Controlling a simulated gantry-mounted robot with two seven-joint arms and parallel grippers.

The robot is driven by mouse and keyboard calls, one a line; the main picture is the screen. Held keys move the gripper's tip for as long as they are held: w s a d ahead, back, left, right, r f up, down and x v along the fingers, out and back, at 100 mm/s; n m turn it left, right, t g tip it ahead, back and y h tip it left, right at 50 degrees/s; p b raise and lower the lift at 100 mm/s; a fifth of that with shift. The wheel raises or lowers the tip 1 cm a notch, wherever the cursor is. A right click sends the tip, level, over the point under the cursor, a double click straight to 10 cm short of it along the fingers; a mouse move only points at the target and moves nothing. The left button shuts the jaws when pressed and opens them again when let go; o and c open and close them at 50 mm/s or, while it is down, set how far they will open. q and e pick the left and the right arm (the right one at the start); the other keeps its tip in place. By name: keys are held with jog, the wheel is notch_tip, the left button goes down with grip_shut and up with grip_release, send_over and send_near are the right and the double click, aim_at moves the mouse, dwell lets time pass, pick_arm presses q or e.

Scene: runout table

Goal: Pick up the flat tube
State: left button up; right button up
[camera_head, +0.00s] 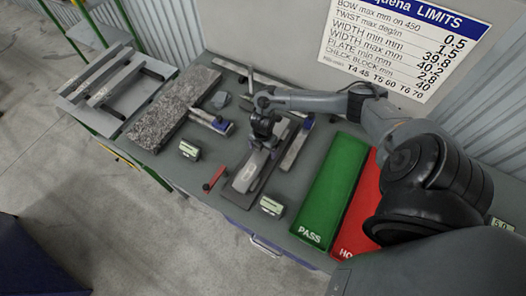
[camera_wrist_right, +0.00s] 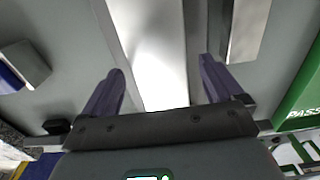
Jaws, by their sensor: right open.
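My right gripper (camera_head: 263,132) is over the middle of the table, pointing down. In the right wrist view, its two fingers (camera_wrist_right: 158,86) are open and apart, with nothing held between them. A pale, shiny flat bar (camera_wrist_right: 155,50), which looks like the flat tube, runs lengthwise between the fingers. I cannot tell how far the fingertips are above it. In the head view a light grey bar (camera_head: 249,174) lies on a dark base just below the gripper; the gripper hides its far end. My left gripper is not in view.
A narrow bar (camera_head: 297,146) lies right of the gripper. Further right are a green PASS tray (camera_head: 334,185) and a red tray (camera_head: 366,200). A granite slab (camera_head: 172,108), a blue-ended tool (camera_head: 213,122), a red-ended tool (camera_head: 215,178) and small green-grey blocks (camera_head: 271,206) stand around.

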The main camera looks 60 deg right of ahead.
jog(key=shift+f, duration=0.35)
jog(key=c, duration=1.4)
jog(key=shift+c, duration=0.9)
jog(key=shift+r, duration=0.2)
